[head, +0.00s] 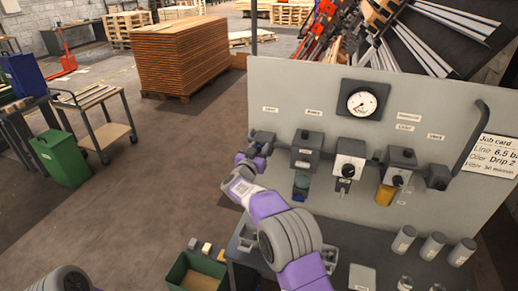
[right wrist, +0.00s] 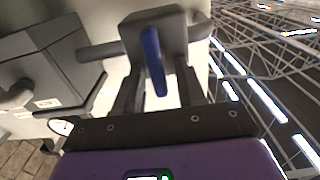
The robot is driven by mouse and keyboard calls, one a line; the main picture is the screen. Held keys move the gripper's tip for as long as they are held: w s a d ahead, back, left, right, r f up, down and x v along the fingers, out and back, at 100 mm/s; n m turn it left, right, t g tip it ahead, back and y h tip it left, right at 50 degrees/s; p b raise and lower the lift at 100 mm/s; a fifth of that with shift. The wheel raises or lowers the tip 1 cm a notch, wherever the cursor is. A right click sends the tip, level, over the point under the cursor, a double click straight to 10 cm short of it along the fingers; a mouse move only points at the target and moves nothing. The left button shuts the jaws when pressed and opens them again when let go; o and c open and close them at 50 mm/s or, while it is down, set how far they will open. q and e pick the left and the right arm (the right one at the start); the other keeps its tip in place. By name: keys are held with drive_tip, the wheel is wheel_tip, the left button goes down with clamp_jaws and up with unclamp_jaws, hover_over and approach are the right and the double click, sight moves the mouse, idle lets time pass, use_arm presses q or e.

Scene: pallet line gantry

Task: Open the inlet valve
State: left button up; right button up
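The inlet valve is a grey block (right wrist: 160,32) at the left end of the panel row, with a blue lever handle (right wrist: 153,62) running from it toward my right gripper. In the head view the valve body (head: 264,137) shows small, partly hidden behind my right gripper (head: 256,151). In the right wrist view the two dark fingers of the right gripper (right wrist: 160,88) stand apart, one on each side of the blue lever, with visible gaps, so it is open around the lever. My left gripper is out of view; only part of the left arm shows at the bottom left.
The pale panel (head: 285,92) carries a gauge (head: 362,103), several grey units right of the valve, a curved pipe (head: 471,140) and a job card (head: 496,155). Below are a green bin (head: 196,274) and grey cylinders (head: 432,246).

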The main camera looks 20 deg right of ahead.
clamp_jaws()
idle(0.4)
drive_tip(key=shift+s+d+f+m+b, duration=0.25)
drive_tip(key=shift+f+m+b, duration=0.1)
drive_tip(key=shift+m+b, duration=2.35)
drive_tip(key=shift+s+d+f+m+b, duration=0.1)
drive_tip(key=shift+d+f+m+b, duration=0.25)
drive_tip(key=shift+m+b, duration=2.35)
drive_tip(key=shift+s+d+f+m+b, duration=0.3)
drive_tip(key=shift+m+b, duration=1.5)
drive_tip(key=shift+m, duration=1.8)
drive_tip(key=shift+w+a, duration=0.1)
